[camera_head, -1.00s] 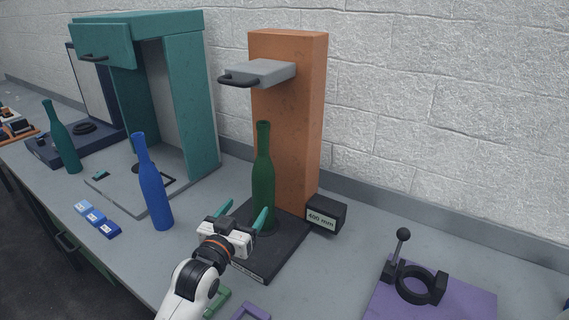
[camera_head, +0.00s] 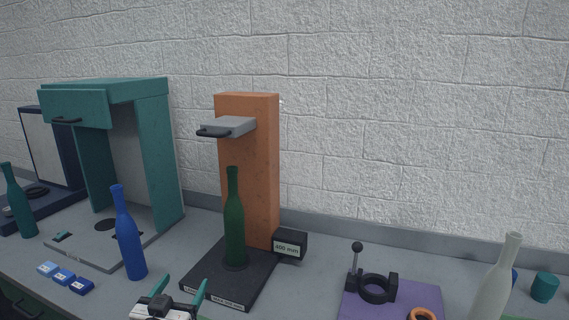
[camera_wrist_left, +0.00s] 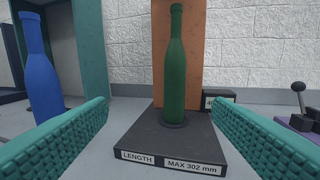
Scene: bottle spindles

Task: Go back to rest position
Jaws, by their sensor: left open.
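My left gripper (camera_head: 180,291) is at the bottom of the head view, open and empty, with its two teal fingers apart. In the left wrist view the same fingers (camera_wrist_left: 165,135) stand wide at both sides, with nothing between them. A green bottle (camera_head: 234,218) stands upright on the black base of the orange length gauge (camera_head: 250,170), beyond the gripper and apart from it. The bottle also shows in the left wrist view (camera_wrist_left: 175,70). My right gripper is in neither view.
A blue bottle (camera_head: 128,235) and a teal bottle (camera_head: 18,202) stand at the left, near the teal frame (camera_head: 155,150). A purple plate (camera_head: 400,300) with a black ring clamp and a pale bottle (camera_head: 494,280) are at the right. Small blue blocks (camera_head: 64,277) lie front left.

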